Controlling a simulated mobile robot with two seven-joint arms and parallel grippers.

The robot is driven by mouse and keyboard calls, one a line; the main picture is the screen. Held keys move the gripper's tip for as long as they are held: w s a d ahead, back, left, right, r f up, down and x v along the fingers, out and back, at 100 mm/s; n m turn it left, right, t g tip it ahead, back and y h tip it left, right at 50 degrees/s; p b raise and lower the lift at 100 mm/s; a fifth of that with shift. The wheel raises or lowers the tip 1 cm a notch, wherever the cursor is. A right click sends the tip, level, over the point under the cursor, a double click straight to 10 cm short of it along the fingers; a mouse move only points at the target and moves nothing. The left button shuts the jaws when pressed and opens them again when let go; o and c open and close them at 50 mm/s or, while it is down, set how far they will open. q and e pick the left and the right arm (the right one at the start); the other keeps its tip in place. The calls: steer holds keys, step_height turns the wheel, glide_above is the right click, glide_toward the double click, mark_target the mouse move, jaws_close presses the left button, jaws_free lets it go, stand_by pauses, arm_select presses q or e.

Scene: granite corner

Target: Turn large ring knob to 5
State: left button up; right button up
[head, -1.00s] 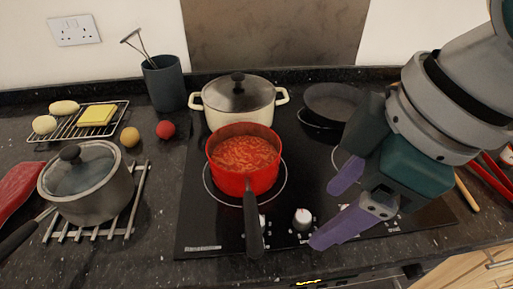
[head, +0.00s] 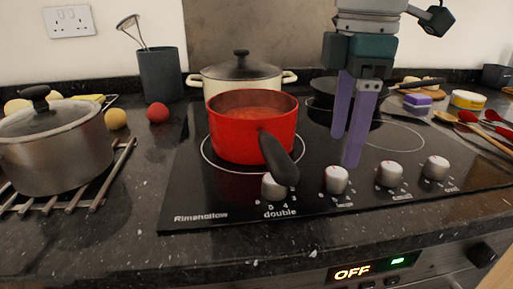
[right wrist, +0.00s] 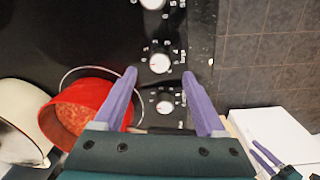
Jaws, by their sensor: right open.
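Several silver knobs line the front of the black hob. The leftmost knob (head: 274,186), with "double" printed by it, is partly covered by the red pan's handle. The second knob (head: 337,179) is to its right, then a third (head: 390,173) and a fourth (head: 436,167). I cannot read which is the large ring knob. My right gripper (head: 346,149) points down, open and empty, above the hob behind the second knob. In the right wrist view, a knob (right wrist: 160,62) shows near the fingertips. My left gripper (right wrist: 263,153) shows small in that view; its jaw state is unclear.
A cream pot (head: 205,84) and a dark frying pan (head: 321,86) are behind. A lidded grey pot (head: 62,158) is at left.

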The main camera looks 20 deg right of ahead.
mark_target(337, 172)
step_height(337, 172, down, 6)
steer(key=shift+w+r+b, duration=0.1)
steer(key=shift+r+b, duration=0.1)
steer(key=shift+b, duration=0.15)
jaws_close()
stand_by(0.5)
